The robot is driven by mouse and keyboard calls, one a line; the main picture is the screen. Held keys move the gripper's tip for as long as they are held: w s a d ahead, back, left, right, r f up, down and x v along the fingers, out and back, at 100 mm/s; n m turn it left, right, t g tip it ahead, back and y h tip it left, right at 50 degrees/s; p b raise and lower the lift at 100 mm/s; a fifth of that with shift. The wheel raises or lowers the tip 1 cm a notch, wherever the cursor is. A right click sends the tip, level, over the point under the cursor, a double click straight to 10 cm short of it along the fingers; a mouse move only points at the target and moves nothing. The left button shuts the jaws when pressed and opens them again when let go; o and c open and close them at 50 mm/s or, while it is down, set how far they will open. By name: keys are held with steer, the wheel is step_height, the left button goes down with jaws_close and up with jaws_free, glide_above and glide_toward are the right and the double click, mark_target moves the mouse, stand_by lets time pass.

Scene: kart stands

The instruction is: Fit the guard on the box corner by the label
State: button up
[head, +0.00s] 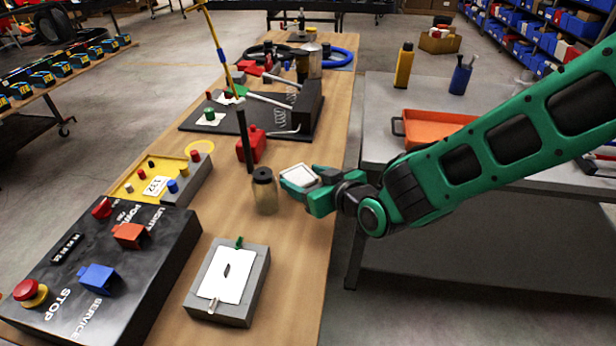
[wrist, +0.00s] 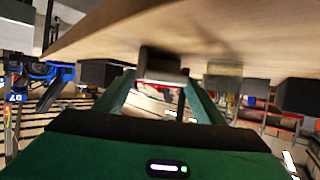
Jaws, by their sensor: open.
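My gripper (head: 298,180) is green and open, low over the right edge of the wooden bench. A pale square piece (head: 300,175) shows at its fingers; I cannot tell whether it is the guard or a gripper part. The wrist view shows the green fingers spread, with a grey block (wrist: 163,68) between or beyond them at the bench edge. A grey box (head: 254,298) with a white sheet on top lies on the bench, left of and nearer than my gripper. No guard is clearly identifiable.
A dark-lidded jar (head: 265,192) stands just left of my gripper. A black control panel (head: 75,245) with red and blue covers fills the near left. A red can (head: 251,145) and a black board (head: 200,121) lie farther back. Bare bench remains at the near right.

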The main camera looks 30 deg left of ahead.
steer(key=v, duration=0.9)
steer(key=shift+s+d+r, duration=0.1)
steer(key=shift+s+d, duration=0.1)
steer(key=shift+d, duration=0.05)
